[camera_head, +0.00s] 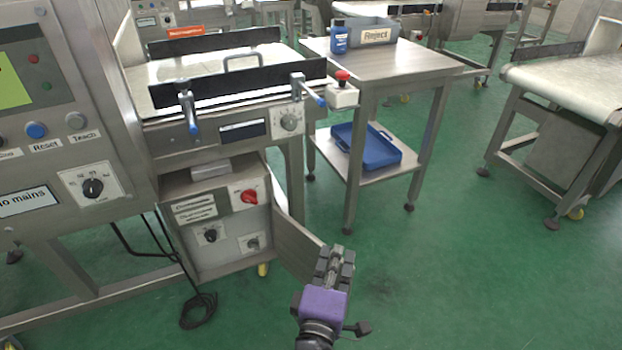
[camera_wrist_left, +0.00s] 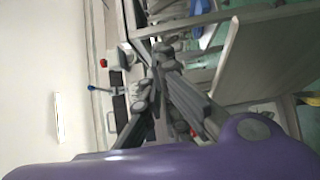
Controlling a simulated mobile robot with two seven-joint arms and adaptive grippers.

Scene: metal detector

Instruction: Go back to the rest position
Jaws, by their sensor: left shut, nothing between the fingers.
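My left gripper (camera_head: 335,262) is in the lower middle of the head view, with its purple wrist body below it. Its fingers are closed together with nothing between them. It is in front of the open grey cabinet door (camera_head: 298,240) and seems clear of it. The closed fingers also show in the left wrist view (camera_wrist_left: 158,75), above the purple body. My right gripper is in neither view.
The metal detector's control panel (camera_head: 45,140) and conveyor (camera_head: 225,85) stand at the left. A steel table (camera_head: 420,65) bears a blue bottle (camera_head: 339,37) and a Reject bin (camera_head: 375,34); a blue tray (camera_head: 380,150) is on its lower shelf. Green floor at lower right is free.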

